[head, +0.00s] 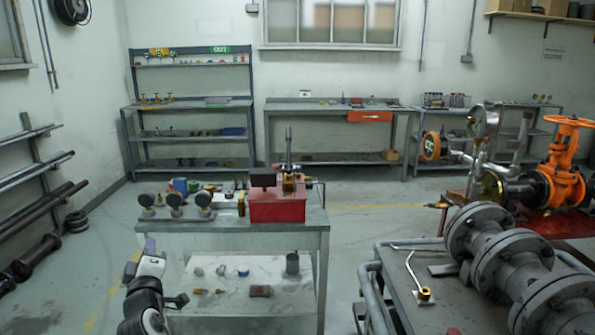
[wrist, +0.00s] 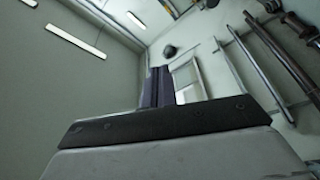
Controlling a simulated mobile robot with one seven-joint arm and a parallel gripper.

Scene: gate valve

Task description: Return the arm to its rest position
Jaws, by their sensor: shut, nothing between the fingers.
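My arm is folded low at the bottom left of the head view, in front of the left end of the grey workbench (head: 230,236). My gripper (head: 149,245) is at its upper end, and its dark fingers also show in the wrist view (wrist: 162,72). The fingers are close together and shut, with nothing between them. The wrist view is tilted and shows the ceiling, a wall and the pipe rack beyond the fingers. The orange gate valve (head: 562,185) stands at the far right, well apart from my gripper.
The workbench carries a red box (head: 277,207) and several gauges (head: 175,201). A grey flanged pipe (head: 515,265) lies on a cart at the right. A pipe rack (head: 38,172) lines the left wall. Open floor (head: 85,255) lies between rack and bench.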

